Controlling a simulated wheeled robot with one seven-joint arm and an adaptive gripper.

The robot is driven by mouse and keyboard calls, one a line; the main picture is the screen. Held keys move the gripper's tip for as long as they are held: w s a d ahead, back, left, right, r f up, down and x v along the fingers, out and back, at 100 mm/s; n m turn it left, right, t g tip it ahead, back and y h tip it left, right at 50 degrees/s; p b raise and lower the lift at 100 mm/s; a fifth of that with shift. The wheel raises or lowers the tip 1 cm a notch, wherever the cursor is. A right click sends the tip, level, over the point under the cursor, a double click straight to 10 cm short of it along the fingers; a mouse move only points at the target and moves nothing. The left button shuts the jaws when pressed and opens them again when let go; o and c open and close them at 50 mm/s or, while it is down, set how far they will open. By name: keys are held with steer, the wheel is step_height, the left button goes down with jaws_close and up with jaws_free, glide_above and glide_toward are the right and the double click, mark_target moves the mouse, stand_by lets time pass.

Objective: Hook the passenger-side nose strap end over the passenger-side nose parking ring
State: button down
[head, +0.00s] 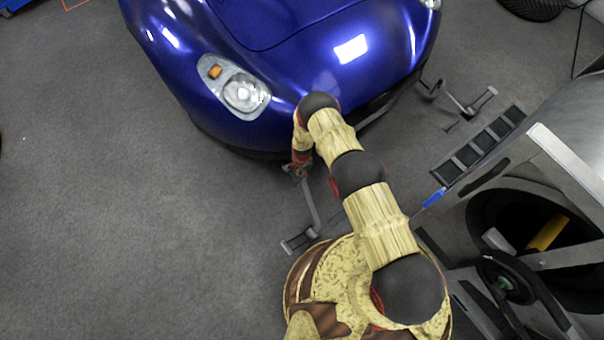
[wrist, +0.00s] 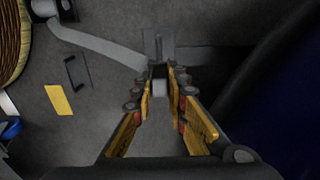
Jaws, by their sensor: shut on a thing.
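My gripper (head: 297,168) is low at the front of the blue car, under its nose. In the wrist view its fingers (wrist: 159,78) are closed on the end of a grey strap. The strap (wrist: 100,44) runs from the fingers to a floor anchor (wrist: 48,8) at the upper left. In the head view the same strap (head: 312,207) slopes down to its floor anchor (head: 300,241). A thin dark bracket (wrist: 77,72) lies on the floor left of the fingers; I cannot tell whether it is the parking ring. The fingers hide most of the strap end.
The blue car (head: 300,60) fills the top middle and darkens the wrist view's right side. A second strap and floor anchor (head: 483,100) stand at the right. A large grey machine (head: 540,190) occupies the right. A yellow floor patch (wrist: 59,100) shows. Floor at left is clear.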

steer(key=shift+r+p, duration=0.65)
steer(key=shift+r, duration=0.75)
